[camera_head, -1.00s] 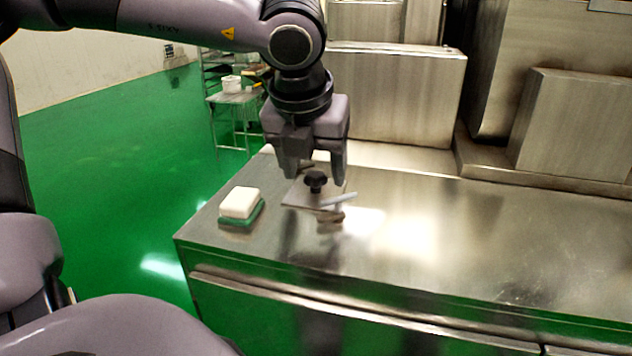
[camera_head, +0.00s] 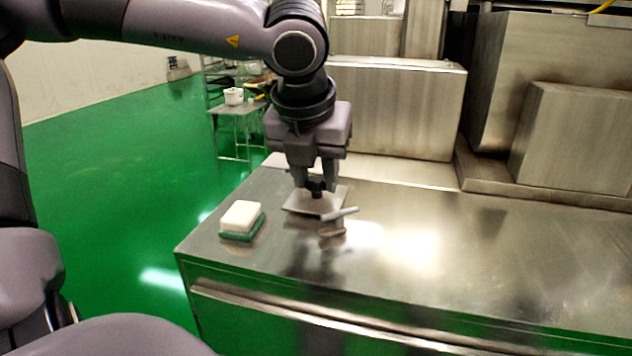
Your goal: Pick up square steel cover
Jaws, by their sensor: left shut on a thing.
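The square steel cover (camera_head: 300,204) is a thin flat plate near the left part of the steel counter, with a black knob (camera_head: 316,186) standing on its middle. My left gripper (camera_head: 316,180) points down from above and is shut on the black knob, its two fingers on either side of it. The fingers hide part of the knob. The plate looks level and lies at or very close to the counter surface; I cannot tell whether it is lifted. My right gripper is not in view.
A white and green sponge-like block (camera_head: 241,218) sits left of the cover. A small pale-handled tool (camera_head: 338,214) lies at the cover's front right edge. The steel counter (camera_head: 480,250) is clear to the right. Steel machine housings (camera_head: 400,110) stand behind.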

